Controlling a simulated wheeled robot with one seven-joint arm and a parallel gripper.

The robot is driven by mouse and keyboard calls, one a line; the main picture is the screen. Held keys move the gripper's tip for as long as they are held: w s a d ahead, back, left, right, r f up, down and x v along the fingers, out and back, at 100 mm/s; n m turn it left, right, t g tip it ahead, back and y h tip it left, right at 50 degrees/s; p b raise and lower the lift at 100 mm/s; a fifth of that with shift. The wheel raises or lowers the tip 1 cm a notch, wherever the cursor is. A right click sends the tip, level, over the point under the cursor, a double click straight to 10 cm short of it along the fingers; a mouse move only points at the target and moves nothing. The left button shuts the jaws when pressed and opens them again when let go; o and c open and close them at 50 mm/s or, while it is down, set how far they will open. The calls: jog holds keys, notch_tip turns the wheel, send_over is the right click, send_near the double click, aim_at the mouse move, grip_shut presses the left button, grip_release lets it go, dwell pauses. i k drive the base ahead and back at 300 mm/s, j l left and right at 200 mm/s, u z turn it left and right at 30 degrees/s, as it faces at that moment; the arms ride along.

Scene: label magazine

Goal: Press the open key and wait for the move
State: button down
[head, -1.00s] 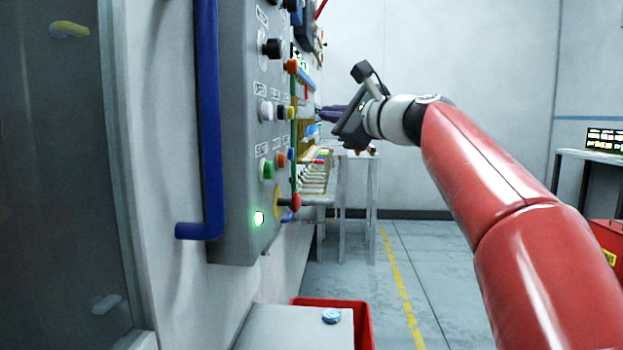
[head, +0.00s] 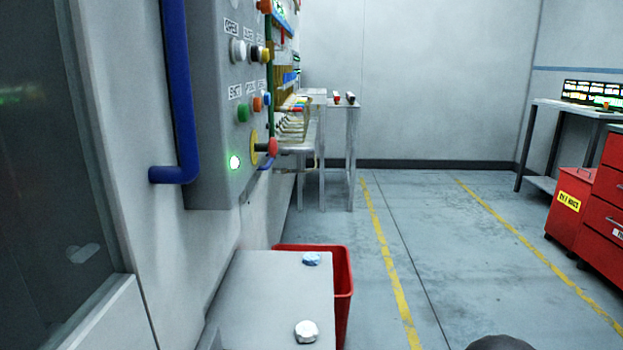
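The grey control panel (head: 212,120) is on the wall at the left of the head view, seen at a steep angle. The white key (head: 238,50) sits under a small label (head: 231,27) that seems to read OPEN. A black key and a yellow one stand beside it. Below are a green key (head: 243,112), an orange one and a blue one.
Below stands a grey cabinet top (head: 262,300) with two small round pieces, and a red bin (head: 343,290). Open floor (head: 440,240) lies to the right, with red drawers (head: 608,190) at the far right.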

aim_at(239, 49)
jog(key=i+l, duration=0.25)
jog(key=i+l+u, duration=0.1)
jog(key=i+l, duration=0.15)
jog(key=l, duration=0.2)
jog(key=i+l, duration=0.2)
jog(key=l, duration=0.15)
jog(key=i+l+u, duration=0.1)
jog(key=i+l, duration=0.15)
jog(key=l+u, duration=0.15)
jog(key=u, duration=1.55)
